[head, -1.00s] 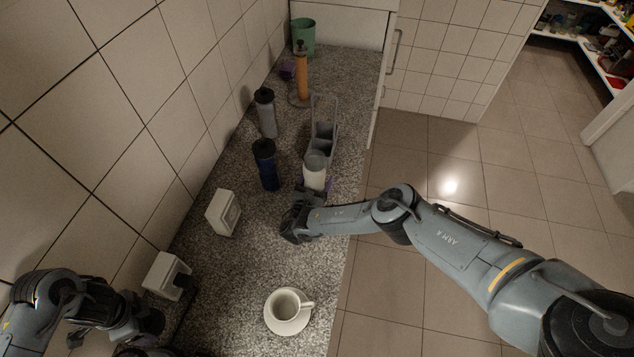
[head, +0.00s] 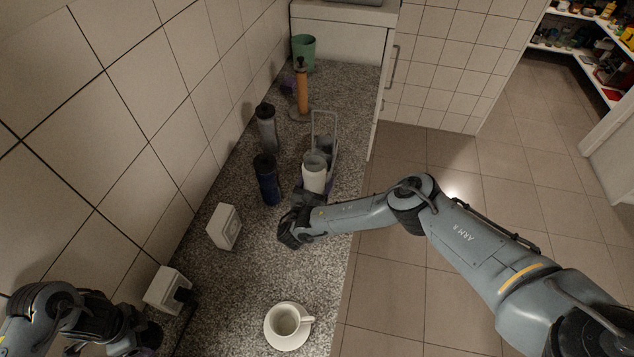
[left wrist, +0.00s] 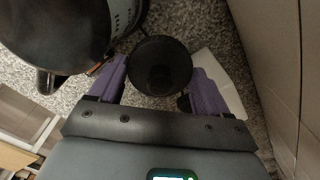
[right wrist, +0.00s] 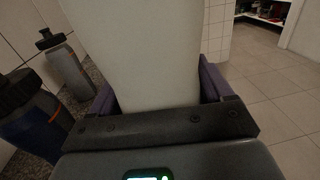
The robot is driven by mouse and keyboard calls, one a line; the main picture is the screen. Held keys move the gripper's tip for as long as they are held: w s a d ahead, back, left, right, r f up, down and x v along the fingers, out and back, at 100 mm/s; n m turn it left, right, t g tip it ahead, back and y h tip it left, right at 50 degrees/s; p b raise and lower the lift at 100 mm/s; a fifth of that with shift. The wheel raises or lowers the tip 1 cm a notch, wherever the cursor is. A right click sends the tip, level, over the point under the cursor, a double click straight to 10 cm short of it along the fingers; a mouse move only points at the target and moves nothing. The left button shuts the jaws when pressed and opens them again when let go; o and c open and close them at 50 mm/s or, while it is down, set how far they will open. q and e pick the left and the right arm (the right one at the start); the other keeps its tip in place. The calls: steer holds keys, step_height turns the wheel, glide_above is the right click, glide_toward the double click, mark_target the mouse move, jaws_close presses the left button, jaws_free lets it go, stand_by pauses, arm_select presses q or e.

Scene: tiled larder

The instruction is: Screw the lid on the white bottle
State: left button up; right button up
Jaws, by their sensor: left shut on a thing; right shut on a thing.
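The white bottle (head: 313,178) is upright in my right gripper (head: 308,196), over the right part of the counter; its top is uncovered. In the right wrist view the bottle (right wrist: 135,50) fills the space between the purple fingers. My left gripper (left wrist: 158,92) is shut on a round black lid (left wrist: 160,68), seen from above between its purple fingers. In the head view the left gripper is low at the left edge of the picture, mostly hidden by its own arm, and the lid cannot be made out. The two grippers are far apart.
A blue bottle (head: 267,185) and a grey bottle (head: 267,135) stand left of the white bottle. A grey caddy (head: 331,138) is behind it. A cup on a saucer (head: 288,345) stands at the front. A large dark vessel (left wrist: 60,35) is close to the left gripper.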

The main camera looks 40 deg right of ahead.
steer(key=o, duration=0.7)
steer(key=c, duration=1)
steer(key=shift+c, duration=0.2)
steer(key=shift+r, duration=0.2)
